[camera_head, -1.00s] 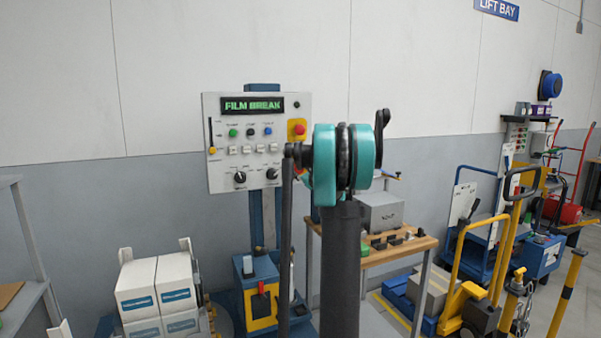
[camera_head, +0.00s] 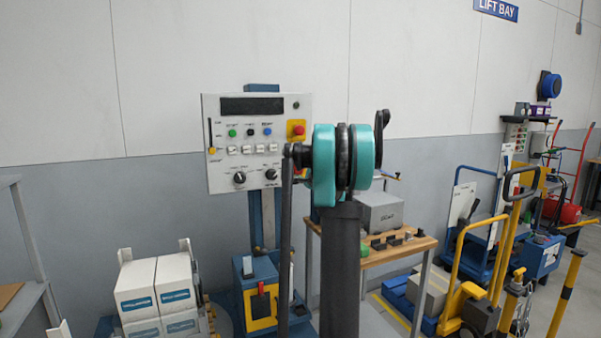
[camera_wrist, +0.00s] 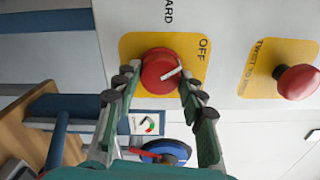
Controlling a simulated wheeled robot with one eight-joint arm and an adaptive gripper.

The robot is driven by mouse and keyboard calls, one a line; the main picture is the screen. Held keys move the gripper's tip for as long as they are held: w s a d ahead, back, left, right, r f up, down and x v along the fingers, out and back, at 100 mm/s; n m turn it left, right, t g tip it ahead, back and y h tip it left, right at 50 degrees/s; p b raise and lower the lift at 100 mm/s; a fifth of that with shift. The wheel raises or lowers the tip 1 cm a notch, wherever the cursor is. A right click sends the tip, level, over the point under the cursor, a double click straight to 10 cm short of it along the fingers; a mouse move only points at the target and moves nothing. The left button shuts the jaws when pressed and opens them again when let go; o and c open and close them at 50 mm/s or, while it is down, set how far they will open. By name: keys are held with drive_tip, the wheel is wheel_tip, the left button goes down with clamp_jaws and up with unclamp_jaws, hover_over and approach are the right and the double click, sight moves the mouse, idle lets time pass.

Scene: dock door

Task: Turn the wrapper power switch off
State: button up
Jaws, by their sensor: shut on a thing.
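The wrapper power switch (camera_wrist: 160,70) is a round red knob with a white pointer line on a yellow plate marked OFF in the wrist view. The pointer slants right and slightly up, toward the OFF side. My gripper (camera_wrist: 158,86) is shut on the knob, with one finger on each side of it. The wrapper control panel (camera_head: 222,177) stands left of centre in the head view, and its display (camera_head: 252,106) is dark. In the head view my arm hides the switch and the gripper's fingers.
A red mushroom button (camera_wrist: 296,82) on a yellow plate sits right of the switch in the wrist view; it also shows in the head view (camera_head: 298,130). A wooden bench (camera_head: 385,257) with a grey box (camera_head: 380,214) stands behind my arm. White cartons (camera_head: 135,288) stand at lower left.

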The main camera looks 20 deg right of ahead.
drive_tip(key=shift+n, duration=1.2)
drive_tip(key=o, duration=1.2)
drive_tip(key=s, duration=1.2)
drive_tip(key=shift+d, duration=0.2)
drive_tip(key=shift+a, duration=0.1)
